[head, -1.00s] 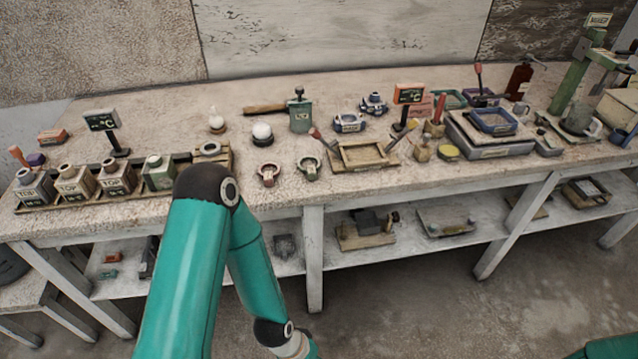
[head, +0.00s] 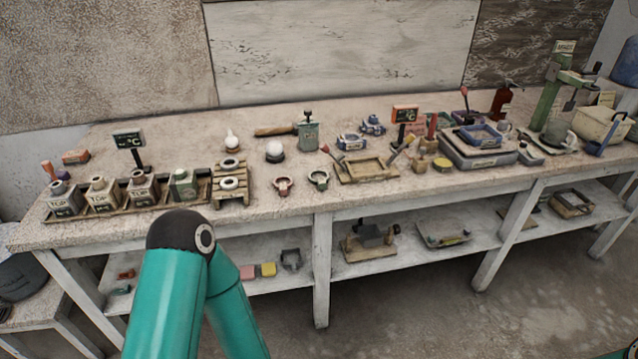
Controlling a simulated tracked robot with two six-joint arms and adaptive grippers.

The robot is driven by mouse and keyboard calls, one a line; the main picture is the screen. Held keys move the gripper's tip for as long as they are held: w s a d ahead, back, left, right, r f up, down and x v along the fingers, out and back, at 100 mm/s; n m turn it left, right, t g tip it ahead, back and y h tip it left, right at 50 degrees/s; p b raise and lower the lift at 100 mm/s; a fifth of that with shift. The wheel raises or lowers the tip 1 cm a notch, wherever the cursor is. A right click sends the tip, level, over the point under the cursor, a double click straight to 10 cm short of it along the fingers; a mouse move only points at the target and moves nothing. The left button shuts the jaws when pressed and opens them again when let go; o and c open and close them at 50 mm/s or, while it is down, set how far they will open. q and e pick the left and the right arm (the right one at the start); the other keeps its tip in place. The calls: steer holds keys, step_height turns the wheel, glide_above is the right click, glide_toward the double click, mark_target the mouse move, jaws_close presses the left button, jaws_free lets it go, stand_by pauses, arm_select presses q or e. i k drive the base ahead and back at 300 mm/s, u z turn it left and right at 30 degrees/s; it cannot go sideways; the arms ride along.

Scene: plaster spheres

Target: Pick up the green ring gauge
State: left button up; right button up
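Neither of my grippers shows in this view. Nothing covers the green ring gauge.
A white ball (head: 275,150) sits behind the ring gauges. A wooden tray (head: 367,170) stands close on the right. The bench front edge has a narrow clear strip.

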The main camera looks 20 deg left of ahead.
mark_target(322, 182)
steer(key=u, duration=0.05)
steer(key=i, duration=0.9)
steer(key=z, duration=0.05)
